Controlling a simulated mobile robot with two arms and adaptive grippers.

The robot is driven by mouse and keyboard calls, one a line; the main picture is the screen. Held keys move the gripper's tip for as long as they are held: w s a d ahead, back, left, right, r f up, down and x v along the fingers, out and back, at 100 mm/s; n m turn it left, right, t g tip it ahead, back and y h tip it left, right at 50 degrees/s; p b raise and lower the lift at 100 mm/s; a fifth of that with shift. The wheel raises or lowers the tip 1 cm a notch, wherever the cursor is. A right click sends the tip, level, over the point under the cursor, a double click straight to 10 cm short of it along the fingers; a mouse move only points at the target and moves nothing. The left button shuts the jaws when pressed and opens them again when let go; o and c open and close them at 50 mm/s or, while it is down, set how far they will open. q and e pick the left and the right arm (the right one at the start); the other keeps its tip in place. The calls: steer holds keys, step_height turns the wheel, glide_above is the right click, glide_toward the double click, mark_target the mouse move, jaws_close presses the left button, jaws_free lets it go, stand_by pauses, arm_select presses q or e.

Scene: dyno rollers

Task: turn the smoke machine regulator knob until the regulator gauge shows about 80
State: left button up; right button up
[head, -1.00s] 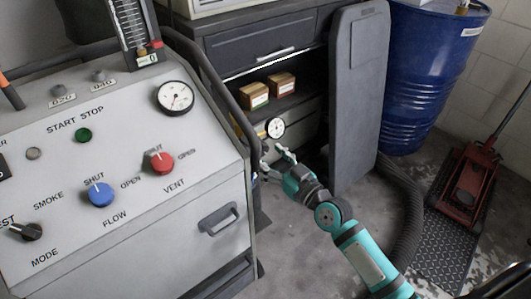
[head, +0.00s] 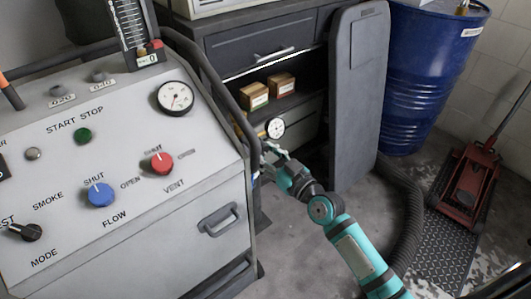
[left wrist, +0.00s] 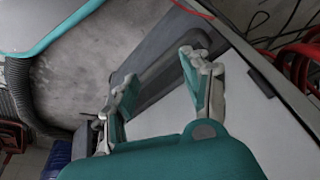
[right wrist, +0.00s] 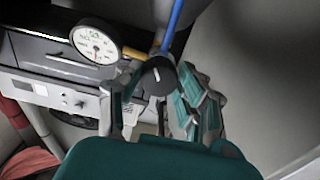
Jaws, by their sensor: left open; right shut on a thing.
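The regulator gauge (right wrist: 95,42) is a round white dial at the upper left of the right wrist view. It also shows beside the machine's right edge in the head view (head: 275,128). Its needle is too small to read surely. The black regulator knob (right wrist: 158,76), with a white mark, is right of the gauge. My right gripper (right wrist: 155,97) is shut on the knob, with a finger at each side. In the head view the right gripper (head: 268,158) is below the gauge and the knob is hidden. My left gripper (left wrist: 160,82) is open and empty.
The machine's panel (head: 75,165) fills the left, with a larger gauge (head: 175,97), a blue flow knob (head: 100,194) and a red vent knob (head: 161,163). A black rail (head: 225,100) runs close to the right gripper. A blue hose (right wrist: 173,25) rises above the knob.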

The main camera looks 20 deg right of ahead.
steer(key=m+p, duration=0.1)
steer(key=m, duration=0.2)
arm_select(q)
steer(key=x, duration=0.2)
steer(key=s+x, duration=0.1)
steer(key=x, duration=0.1)
steer(key=shift+w+f, duration=0.1)
steer(key=shift+f, duration=0.2)
arm_select(e)
steer(key=o, duration=1.1)
steer(key=shift+o, duration=0.2)
steer(key=v, duration=1.2)
